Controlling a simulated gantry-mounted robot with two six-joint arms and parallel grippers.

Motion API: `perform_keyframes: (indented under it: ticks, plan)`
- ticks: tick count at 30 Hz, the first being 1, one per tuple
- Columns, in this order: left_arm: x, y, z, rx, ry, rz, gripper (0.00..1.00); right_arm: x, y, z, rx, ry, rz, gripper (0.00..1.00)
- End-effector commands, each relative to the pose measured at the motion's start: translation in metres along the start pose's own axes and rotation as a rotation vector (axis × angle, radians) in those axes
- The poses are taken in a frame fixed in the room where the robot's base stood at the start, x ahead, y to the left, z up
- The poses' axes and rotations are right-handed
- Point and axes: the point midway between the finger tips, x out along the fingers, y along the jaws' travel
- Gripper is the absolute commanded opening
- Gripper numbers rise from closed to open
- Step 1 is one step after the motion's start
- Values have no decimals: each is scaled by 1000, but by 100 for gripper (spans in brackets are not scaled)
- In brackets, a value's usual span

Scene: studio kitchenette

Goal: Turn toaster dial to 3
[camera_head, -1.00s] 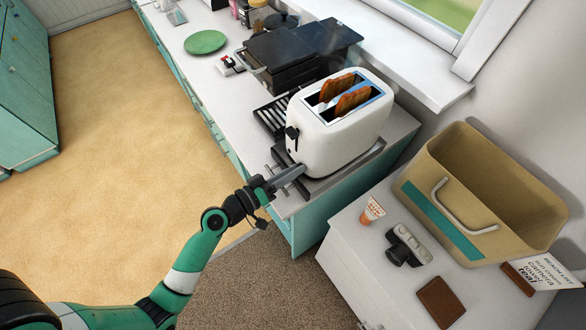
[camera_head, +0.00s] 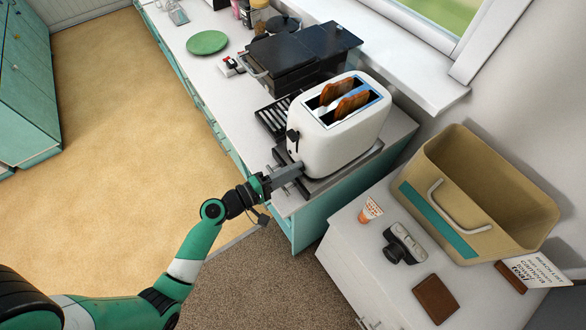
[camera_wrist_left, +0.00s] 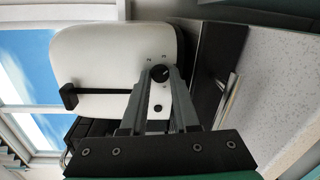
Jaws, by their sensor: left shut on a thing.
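The white toaster (camera_head: 338,140) stands on a dark tray on the counter, with two slices of toast (camera_head: 342,97) in its slots. My left gripper (camera_head: 296,168) reaches the toaster's lower front corner. In the left wrist view its fingertips (camera_wrist_left: 161,72) are shut on the dial, one on each side. The toaster's black lever (camera_wrist_left: 68,96) and a small black button (camera_wrist_left: 158,108) also show there. In the head view the gripper hides the dial. My right gripper is not in view.
A black grill-like appliance (camera_head: 300,58) and a dark rack (camera_head: 272,118) sit behind the toaster. A tan bin (camera_head: 485,190), a camera (camera_head: 404,245) and a brown wallet-like item (camera_head: 436,299) are on the white cabinet at right. The floor at left is open.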

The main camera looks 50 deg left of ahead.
Motion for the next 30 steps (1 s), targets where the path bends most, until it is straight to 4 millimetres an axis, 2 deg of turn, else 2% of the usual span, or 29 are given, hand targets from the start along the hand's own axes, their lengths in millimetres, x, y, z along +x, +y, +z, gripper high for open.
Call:
perform_keyframes:
  ticks: [15,22,30]
  plan:
    - [0,0,-1,-457,-38,10,0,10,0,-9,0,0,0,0]
    - [0,0,-1,-587,-50,12,0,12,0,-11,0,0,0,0]
    - [0,-1,-1,-653,-56,14,0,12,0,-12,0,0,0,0]
